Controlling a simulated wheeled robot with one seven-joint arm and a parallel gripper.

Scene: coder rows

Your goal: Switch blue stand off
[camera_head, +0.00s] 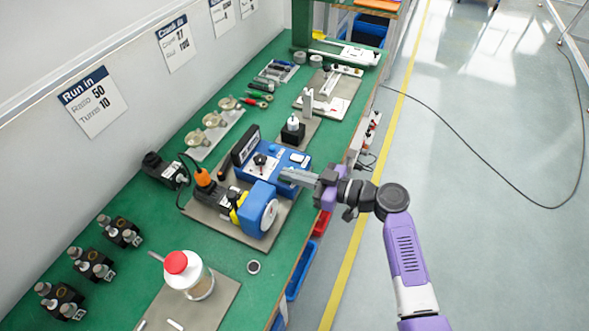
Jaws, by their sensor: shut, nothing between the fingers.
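The blue stand (258,168) sits on a grey plate on the green bench. It has a black knob, a dark display panel at its back left, and a small white switch (297,158) on its top at the right. Its blue drum part (257,209) with a pale disc stands in front. My gripper (284,174) is shut and empty. Its fingertips are at the stand's right edge, just below the white switch in the picture. I cannot tell whether they touch the stand. The switch's position is too small to read.
A black block with a white top (292,130) stands behind the stand. Blue bins (302,270) are below the bench edge. The floor at right is mostly clear, with a cable (470,155).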

